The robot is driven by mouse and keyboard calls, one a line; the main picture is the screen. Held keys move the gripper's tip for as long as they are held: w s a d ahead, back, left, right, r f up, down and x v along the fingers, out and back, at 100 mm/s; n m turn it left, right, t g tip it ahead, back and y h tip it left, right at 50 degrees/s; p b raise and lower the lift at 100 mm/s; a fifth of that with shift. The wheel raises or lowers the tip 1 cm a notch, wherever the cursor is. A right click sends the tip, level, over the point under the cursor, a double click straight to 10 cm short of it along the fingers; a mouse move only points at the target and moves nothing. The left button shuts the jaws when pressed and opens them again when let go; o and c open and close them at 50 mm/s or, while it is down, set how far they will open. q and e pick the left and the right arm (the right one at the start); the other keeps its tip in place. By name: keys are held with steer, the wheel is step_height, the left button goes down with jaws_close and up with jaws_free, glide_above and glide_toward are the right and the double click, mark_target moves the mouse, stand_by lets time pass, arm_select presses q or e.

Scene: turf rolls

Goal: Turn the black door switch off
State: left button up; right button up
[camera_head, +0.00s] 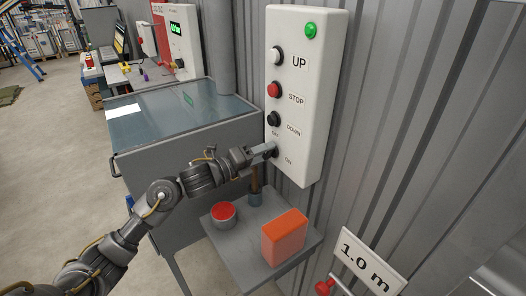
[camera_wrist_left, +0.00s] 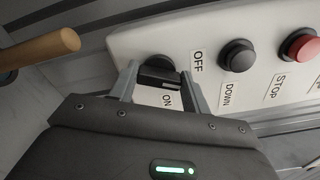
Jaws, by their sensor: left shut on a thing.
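The black door switch (camera_wrist_left: 158,72) is a rotary knob at the lower end of the white control panel (camera_head: 306,75). In the left wrist view, an OFF label (camera_wrist_left: 198,62) sits to its right and an ON label (camera_wrist_left: 167,100) below it. My left gripper (camera_head: 268,150) reaches the panel's lower end. Its two fingers (camera_wrist_left: 161,86) are on either side of the knob's black handle and shut on it. The fingers hide part of the knob in the head view. I cannot tell which label the handle points to. My right gripper is not in view.
Black, red and white buttons, DOWN (camera_head: 273,118), STOP (camera_head: 274,90) and UP (camera_head: 277,55), sit above the switch, below a green lamp (camera_head: 310,30). A small grey table below holds an orange box (camera_head: 284,238), a red-topped tin (camera_head: 223,213) and a wooden-handled tool (camera_wrist_left: 40,48).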

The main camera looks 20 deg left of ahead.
arm_select(q)
steer(key=n+p, duration=0.2)
steer(key=n, duration=0.2)
steer(key=shift+n, duration=0.4)
stand_by(0.4)
steer(key=o, duration=1)
steer(key=shift+f, duration=0.1)
steer(key=shift+a, duration=0.1)
steer(key=shift+s+a+f, duration=0.1)
steer(key=shift+s+a, duration=0.1)
steer(key=shift+s, duration=0.05)
steer(key=b+v, duration=0.2)
steer(key=v, duration=0.8)
steer(key=shift+b, duration=0.4)
